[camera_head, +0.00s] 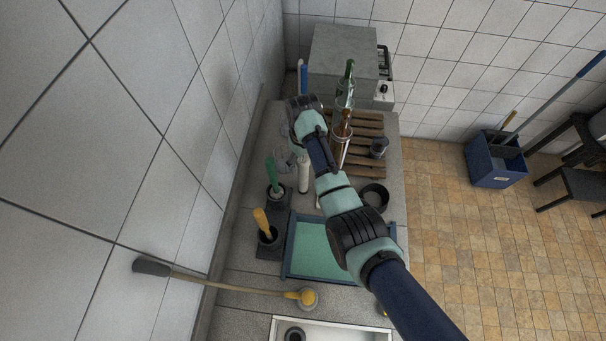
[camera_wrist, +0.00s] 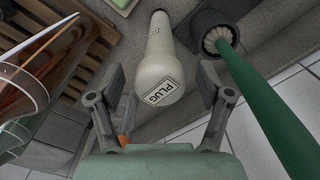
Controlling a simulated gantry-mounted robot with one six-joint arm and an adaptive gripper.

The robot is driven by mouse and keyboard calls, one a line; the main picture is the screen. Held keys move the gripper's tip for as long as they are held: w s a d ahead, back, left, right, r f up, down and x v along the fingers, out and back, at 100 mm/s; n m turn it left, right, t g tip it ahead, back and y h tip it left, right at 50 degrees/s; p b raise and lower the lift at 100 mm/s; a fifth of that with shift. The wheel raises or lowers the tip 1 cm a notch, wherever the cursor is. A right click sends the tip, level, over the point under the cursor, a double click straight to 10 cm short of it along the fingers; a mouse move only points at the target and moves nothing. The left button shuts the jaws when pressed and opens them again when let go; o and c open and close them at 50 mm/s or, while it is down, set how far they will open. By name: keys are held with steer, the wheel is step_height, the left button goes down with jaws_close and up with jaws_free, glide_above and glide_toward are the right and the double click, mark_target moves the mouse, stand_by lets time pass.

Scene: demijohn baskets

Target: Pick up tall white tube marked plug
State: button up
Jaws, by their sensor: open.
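The tall white tube marked PLUG (camera_wrist: 160,65) is in the middle of the wrist view, its labelled end toward me. It also shows in the head view as an upright pale tube (camera_head: 303,173) on the counter. My gripper (camera_wrist: 162,90) is open, one finger on each side of the tube, with a visible gap on both sides. Whether the fingers are level with the tube or above it, I cannot tell. In the head view my gripper is small and partly hidden by my wrist.
A green-handled brush (camera_wrist: 258,95) in a dark holder stands close on the right in the wrist view. A glass vessel with brown contents (camera_wrist: 35,85) and wooden slats (camera_wrist: 72,50) are on the left.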

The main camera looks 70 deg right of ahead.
steer(key=shift+f, duration=0.1)
jaws_close()
stand_by(0.3)
